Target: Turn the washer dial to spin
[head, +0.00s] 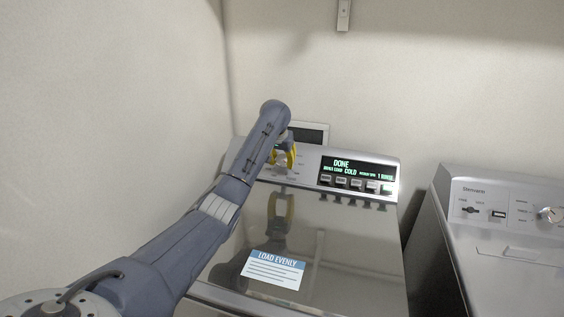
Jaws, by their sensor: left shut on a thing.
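The topload washer (310,218) stands ahead with its glossy lid closed. Its control panel (309,160) runs along the back. The lit display (355,170) shows "DONE" and "COLD" above a row of buttons. My left gripper (288,160), with yellow fingers, is at the left part of the panel, shut on the washer dial there. The dial is mostly hidden behind my fingers and arm, so its setting cannot be read. My right gripper is not in view.
A second silver machine (510,240) with a knob (549,215) stands at the right, with a dark gap between. A wall (100,120) rises close on the left. A "LOAD EVENLY" label (273,270) lies on the lid. A small framed panel (310,132) is behind the controls.

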